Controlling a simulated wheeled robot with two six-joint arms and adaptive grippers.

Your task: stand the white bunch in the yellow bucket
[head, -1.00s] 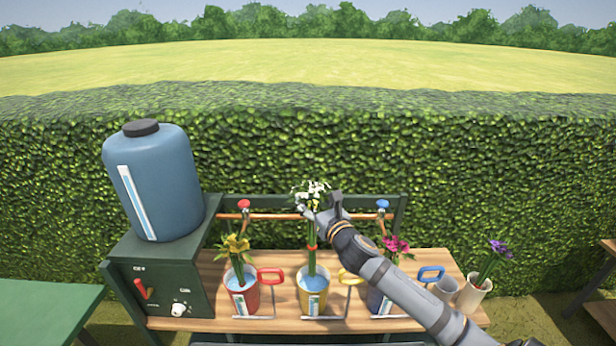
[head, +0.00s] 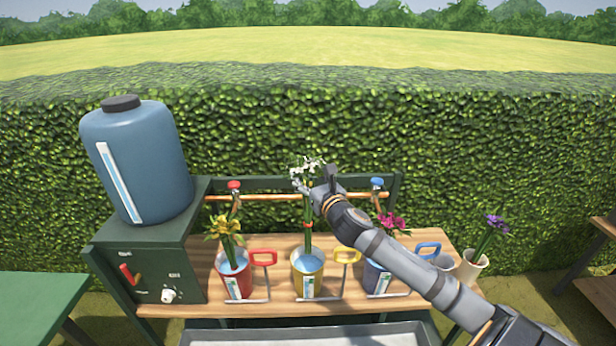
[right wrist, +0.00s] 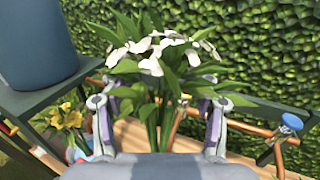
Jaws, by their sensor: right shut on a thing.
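The white bunch (head: 305,172), white blossoms on long green stems with a red-orange band, stands nearly upright. Its stem ends reach down inside the rim of the yellow bucket (head: 308,283), which holds blue water; whether they touch the bottom is hidden. My right gripper (head: 312,190) is shut on the upper stems, just below the blossoms. In the right wrist view the white bunch (right wrist: 160,60) rises between the two fingers. My left gripper is not in view.
A red bucket (head: 236,283) with yellow flowers stands left, a blue bucket (head: 375,280) with magenta flowers right, partly behind my arm. A cream pot (head: 473,268) holds purple flowers. A blue tank (head: 138,165) stands at left. A copper pipe (head: 270,197) runs behind.

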